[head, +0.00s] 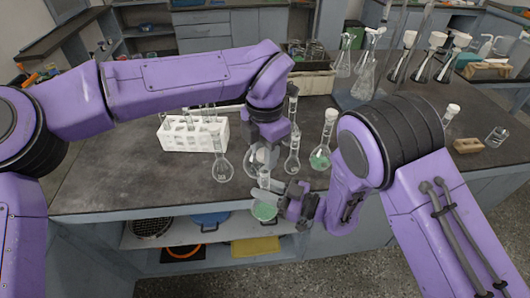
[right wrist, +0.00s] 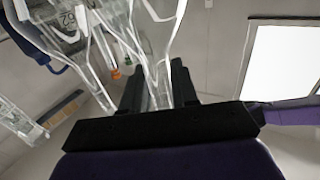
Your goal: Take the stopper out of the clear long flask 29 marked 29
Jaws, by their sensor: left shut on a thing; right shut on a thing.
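A clear round-bodied flask (head: 260,162) is below my left gripper (head: 266,143) in the head view, at the bench's front edge. My left gripper is shut on it; the grip is partly hidden. My right gripper (head: 277,190) is lower, in front of the bench edge, shut on a clear glass piece (head: 264,179). In the right wrist view, clear glass (right wrist: 155,70) stands between the right fingers (right wrist: 158,85). I cannot tell whether it is the stopper or part of the flask. A blurred dark number (right wrist: 68,20) shows on glass at upper left; I cannot read it surely.
A white rack (head: 180,140) with glassware is behind left. Several stoppered flasks are at back right. The left bench top (head: 110,180) is clear.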

